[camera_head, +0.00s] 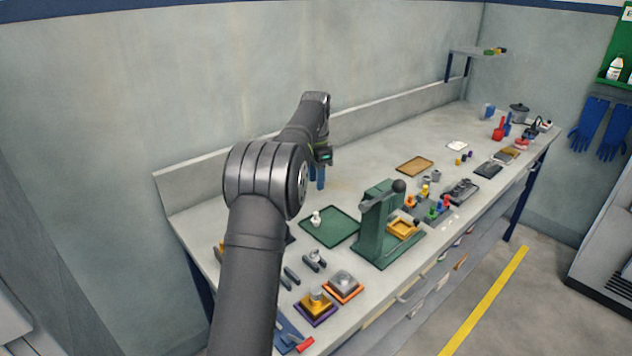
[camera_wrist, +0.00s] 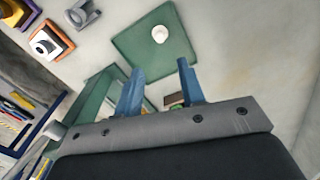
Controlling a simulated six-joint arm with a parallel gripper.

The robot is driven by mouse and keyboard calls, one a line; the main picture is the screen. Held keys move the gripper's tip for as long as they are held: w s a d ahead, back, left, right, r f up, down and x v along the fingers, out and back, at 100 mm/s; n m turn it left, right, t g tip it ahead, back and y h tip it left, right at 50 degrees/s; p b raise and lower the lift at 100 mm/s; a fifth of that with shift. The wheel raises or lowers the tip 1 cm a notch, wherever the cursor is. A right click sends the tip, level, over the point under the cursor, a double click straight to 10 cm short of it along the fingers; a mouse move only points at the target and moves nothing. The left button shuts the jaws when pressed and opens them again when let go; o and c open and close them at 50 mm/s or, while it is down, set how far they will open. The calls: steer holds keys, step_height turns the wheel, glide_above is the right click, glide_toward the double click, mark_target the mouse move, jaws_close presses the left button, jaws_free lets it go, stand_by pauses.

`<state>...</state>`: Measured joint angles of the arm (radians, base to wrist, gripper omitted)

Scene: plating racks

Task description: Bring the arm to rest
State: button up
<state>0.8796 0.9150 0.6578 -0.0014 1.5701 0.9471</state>
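My arm reaches over the left part of the workbench. My gripper (camera_head: 317,178) points down above the bench, between the back wall and the green press, with its blue fingers partly behind my arm in the head view. In the wrist view my gripper (camera_wrist: 158,85) shows two blue fingers spread apart with nothing between them. A green tray (camera_head: 342,236) lies below it with a small white object (camera_head: 316,219) on it. The tray (camera_wrist: 137,47) and the white object (camera_wrist: 160,34) also show in the wrist view, beyond the fingertips.
A green lever press (camera_head: 373,232) stands close to the tray. Orange (camera_head: 345,290) and purple (camera_head: 312,311) bases with metal parts sit near the front edge. A brown tray (camera_head: 415,165) lies farther right. The bench along the back wall is mostly clear.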

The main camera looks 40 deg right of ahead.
mark_target(316, 212)
step_height(316, 212, down, 12)
steer(key=shift+f, duration=0.2)
steer(key=shift+r, duration=2.5)
steer(key=shift+f, duration=0.1)
